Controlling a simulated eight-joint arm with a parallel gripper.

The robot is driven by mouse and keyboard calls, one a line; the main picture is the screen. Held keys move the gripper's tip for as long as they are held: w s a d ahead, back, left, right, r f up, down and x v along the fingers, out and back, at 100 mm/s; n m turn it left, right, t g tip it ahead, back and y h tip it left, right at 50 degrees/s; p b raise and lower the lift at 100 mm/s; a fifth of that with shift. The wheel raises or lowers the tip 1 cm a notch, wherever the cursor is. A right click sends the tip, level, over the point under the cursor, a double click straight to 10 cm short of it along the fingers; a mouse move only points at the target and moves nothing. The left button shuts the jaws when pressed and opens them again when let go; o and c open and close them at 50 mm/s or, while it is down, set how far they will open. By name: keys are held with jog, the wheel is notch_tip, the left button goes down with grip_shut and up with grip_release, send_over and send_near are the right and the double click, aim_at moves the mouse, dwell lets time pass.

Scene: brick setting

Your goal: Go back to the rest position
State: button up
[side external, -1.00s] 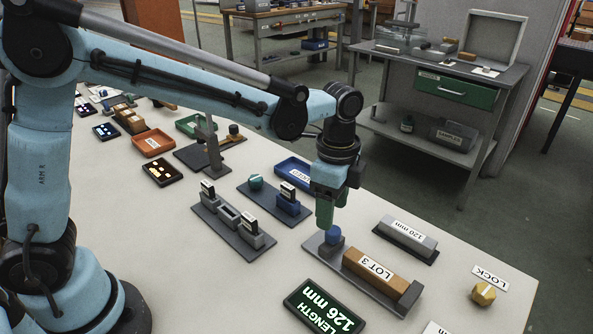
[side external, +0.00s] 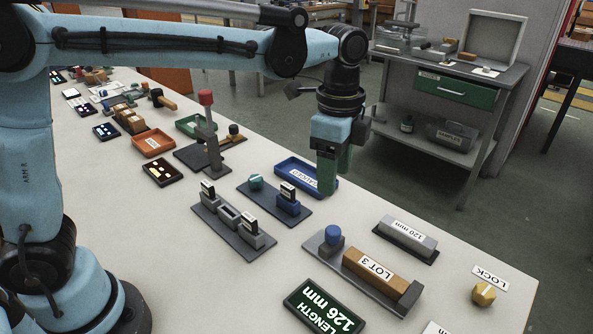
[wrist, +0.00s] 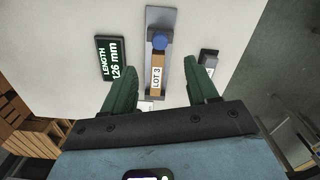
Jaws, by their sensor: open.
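My gripper (side external: 333,172) hangs above the table, over the near end of the blue tray. Its green fingers point down, and nothing is between them. In the wrist view my gripper (wrist: 161,92) shows its two fingers spread wide apart. The LOT 3 brick (side external: 375,268) lies in a grey fixture with a blue knob (side external: 333,236) at one end, clear of my fingers. The brick also shows in the wrist view (wrist: 157,75), below the blue knob (wrist: 160,41).
A display (side external: 323,307) reads LENGTH 126 mm. A grey 120 mm block (side external: 408,234) and a yellow LOCK knob (side external: 483,294) stand at the right. The blue tray (side external: 288,168), small fixtures (side external: 232,226) and a red-topped stand (side external: 208,130) fill the middle.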

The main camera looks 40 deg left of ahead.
jog(key=s+a+f+n+t, duration=0.3)
jog(key=s+a+n+t, duration=0.4)
jog(key=s+a+n, duration=0.4)
jog(key=a+n, duration=0.3)
jog(key=shift+f+n, duration=0.15)
jog(key=shift+n, duration=0.25)
